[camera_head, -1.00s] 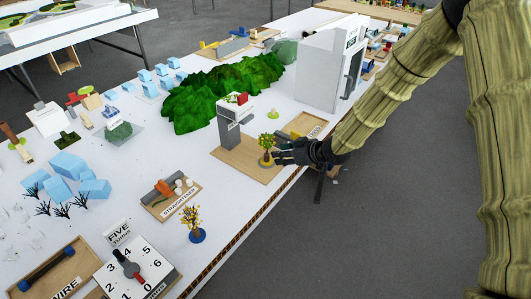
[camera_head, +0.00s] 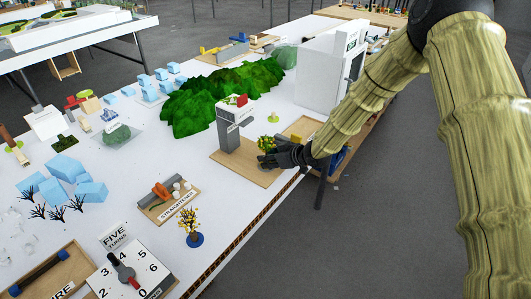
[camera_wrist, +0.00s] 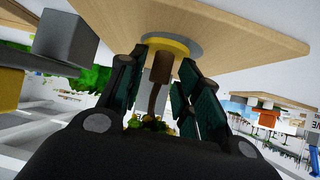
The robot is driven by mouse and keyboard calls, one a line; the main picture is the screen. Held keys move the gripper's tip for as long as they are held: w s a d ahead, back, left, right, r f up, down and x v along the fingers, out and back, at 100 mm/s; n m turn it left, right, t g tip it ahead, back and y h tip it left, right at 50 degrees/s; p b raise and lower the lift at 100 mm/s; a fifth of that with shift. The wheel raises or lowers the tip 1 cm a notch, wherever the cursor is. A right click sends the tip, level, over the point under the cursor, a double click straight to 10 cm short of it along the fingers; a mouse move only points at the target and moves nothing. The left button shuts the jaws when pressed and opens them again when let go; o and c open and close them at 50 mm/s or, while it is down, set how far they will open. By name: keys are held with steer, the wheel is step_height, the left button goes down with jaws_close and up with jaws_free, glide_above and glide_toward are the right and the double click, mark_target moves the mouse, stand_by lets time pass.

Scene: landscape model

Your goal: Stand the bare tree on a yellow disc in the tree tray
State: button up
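A small tree with yellow-green leaves (camera_head: 267,142) stands on the wooden base board of a grey stand (camera_head: 236,135). In the wrist view, which is upside down, its brown trunk (camera_wrist: 160,70) rises from a yellow disc (camera_wrist: 172,43) on a grey round seat. My gripper (camera_wrist: 164,64) has its fingers on both sides of the trunk, with gaps showing, so it looks open. In the head view my gripper (camera_head: 266,160) covers the disc and lower trunk. Leafless black trees (camera_head: 56,212) stand by pale blue blocks. I cannot make out which tray is the tree tray.
A tree with yellow leaves on a blue disc (camera_head: 195,240) stands near the front edge. A straightener board (camera_head: 170,201), a numbered dial box (camera_head: 130,270) and a wooden tray (camera_head: 302,127) lie around. A green hill (camera_head: 215,90) and white cabinet (camera_head: 322,70) rise behind.

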mark_target(270, 148)
steer(key=shift+f, duration=0.1)
steer(key=shift+c, duration=0.4)
jaws_close()
steer(key=shift+r+p, duration=0.7)
steer(key=shift+r, duration=0.15)
steer(key=shift+r+p, duration=1.3)
steer(key=shift+r, duration=0.4)
